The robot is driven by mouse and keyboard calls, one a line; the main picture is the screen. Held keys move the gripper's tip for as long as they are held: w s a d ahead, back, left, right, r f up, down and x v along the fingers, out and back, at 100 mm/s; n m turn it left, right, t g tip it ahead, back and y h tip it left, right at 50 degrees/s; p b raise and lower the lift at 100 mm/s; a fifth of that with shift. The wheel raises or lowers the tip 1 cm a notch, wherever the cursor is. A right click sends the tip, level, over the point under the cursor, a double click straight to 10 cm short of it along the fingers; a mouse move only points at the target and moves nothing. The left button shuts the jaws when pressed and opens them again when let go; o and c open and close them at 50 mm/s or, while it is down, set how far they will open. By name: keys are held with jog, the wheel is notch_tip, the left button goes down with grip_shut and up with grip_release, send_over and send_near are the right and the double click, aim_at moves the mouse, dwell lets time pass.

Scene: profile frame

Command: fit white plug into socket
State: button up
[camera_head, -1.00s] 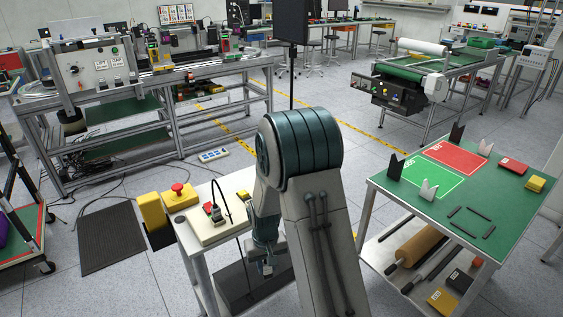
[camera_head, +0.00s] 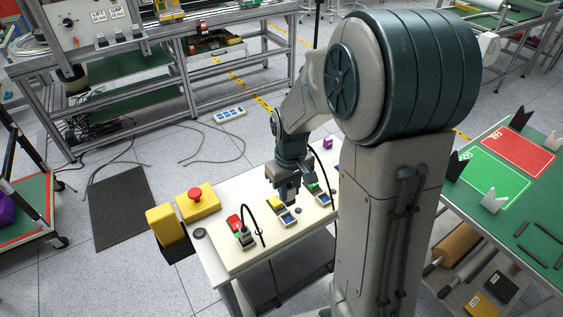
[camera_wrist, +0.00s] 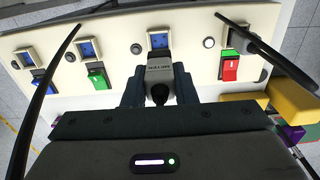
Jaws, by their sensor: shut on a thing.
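My gripper (camera_wrist: 159,91) is shut on the white plug (camera_wrist: 159,70), a pale grey-white body with a black rear end, held between the two dark fingers. In the head view my gripper (camera_head: 287,196) is low over the cream panel (camera_head: 222,257), and the plug is mostly hidden there. A blue-faced socket (camera_wrist: 158,41) lies straight ahead of the plug in the wrist view. The plug's front overlaps the socket's lower edge in that view; I cannot tell whether they touch. Two more blue sockets, the middle one (camera_wrist: 87,48) and the far-left one (camera_wrist: 24,58), appear empty.
A yellow emergency-stop box (camera_head: 196,206) is beside the panel.

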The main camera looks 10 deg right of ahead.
aim_at(289, 203)
jog(key=shift+w+a+r, duration=0.1)
jog(key=shift+w+r, duration=0.15)
jog(key=shift+w, duration=0.05)
jog(key=shift+s, duration=0.15)
jog(key=shift+f, duration=0.1)
jog(key=shift+f+b, duration=0.2)
jog(key=shift+b, duration=0.1)
jog(key=shift+f+b, duration=2.55)
jog(key=shift+f, duration=0.6)
jog(key=shift+f+b, duration=1.15)
dwell(1.6)
jog(key=shift+r+p, duration=0.35)
jog(key=shift+r, duration=0.15)
